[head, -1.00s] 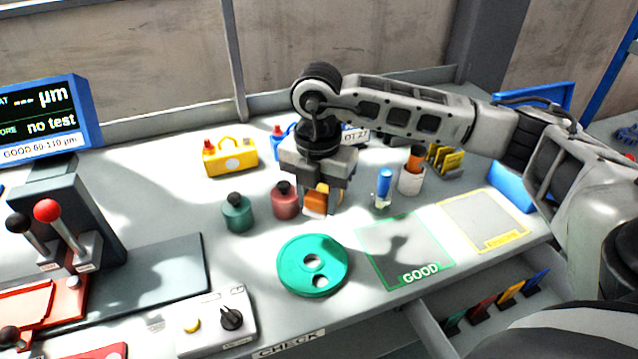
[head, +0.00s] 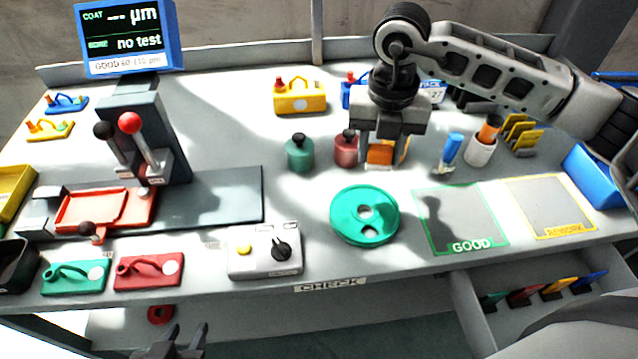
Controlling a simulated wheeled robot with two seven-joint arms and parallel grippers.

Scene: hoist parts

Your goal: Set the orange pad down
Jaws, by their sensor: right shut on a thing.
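The orange pad (head: 380,156) is between the jaws of my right gripper (head: 384,163), which is shut on it. The jaws hide part of the pad, which is over the rear middle of the bench, right of the red bottle (head: 346,149). I cannot tell if the pad touches the bench top. My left gripper (head: 186,332) shows at the bottom edge, below the bench front, with its two fingers apart and nothing between them.
A green disc (head: 347,226) lies in front of the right gripper. The GOOD square (head: 440,232) and REWORK square (head: 552,210) are bare. A green bottle (head: 300,155), blue-capped bottle (head: 447,156) and white cup (head: 481,152) stand nearby. A drawer (head: 478,318) is open below.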

